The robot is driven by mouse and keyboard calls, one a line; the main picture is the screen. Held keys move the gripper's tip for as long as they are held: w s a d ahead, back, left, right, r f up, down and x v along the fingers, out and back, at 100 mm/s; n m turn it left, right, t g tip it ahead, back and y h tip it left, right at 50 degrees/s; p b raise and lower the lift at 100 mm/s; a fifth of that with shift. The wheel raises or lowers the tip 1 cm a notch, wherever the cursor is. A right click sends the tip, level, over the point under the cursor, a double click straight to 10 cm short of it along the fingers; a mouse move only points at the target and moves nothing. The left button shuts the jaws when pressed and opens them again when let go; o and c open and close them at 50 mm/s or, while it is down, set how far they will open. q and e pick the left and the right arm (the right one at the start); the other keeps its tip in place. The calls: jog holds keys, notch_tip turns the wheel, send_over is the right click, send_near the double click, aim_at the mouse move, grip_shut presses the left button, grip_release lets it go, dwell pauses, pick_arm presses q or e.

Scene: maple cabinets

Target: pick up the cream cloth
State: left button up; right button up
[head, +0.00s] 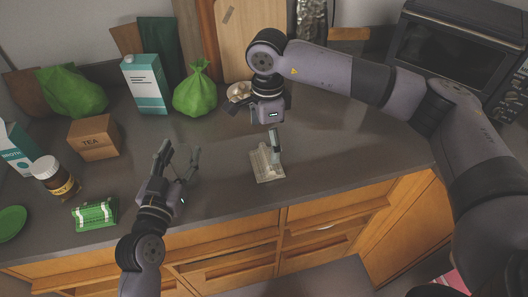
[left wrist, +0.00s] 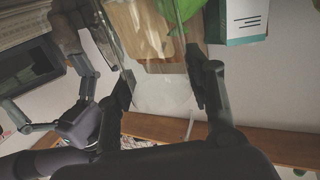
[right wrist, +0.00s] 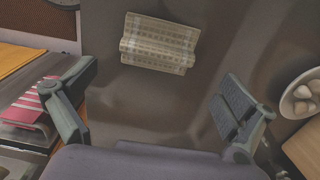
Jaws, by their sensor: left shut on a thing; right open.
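The cream cloth (head: 262,167), folded and patterned with a grid, lies on the dark counter near its front edge. It also shows whole in the right wrist view (right wrist: 160,43), beyond the fingertips. My right gripper (head: 257,125) is open and empty above the counter, just behind the cloth; one finger covers part of it in the head view. My left gripper (head: 177,160) is at the left of the cloth, shut on what looks like a clear glass (left wrist: 160,95). The glass is see-through, so its outline is hard to make out.
A bowl (right wrist: 301,98) of pale round items stands behind the right gripper. Counter right of the cloth is clear.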

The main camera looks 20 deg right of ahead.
aim_at(266, 156)
notch_tip(266, 156, down, 7)
jog(key=shift+s+a+r, duration=0.1)
jog(key=shift+s+r, duration=0.05)
dwell(0.4)
jog(key=shift+c, duration=0.6)
jog(key=c, duration=1)
notch_tip(266, 156, up, 10)
jog(key=shift+r, duration=0.1)
jog(key=o, duration=0.6)
jog(key=c, duration=0.5)
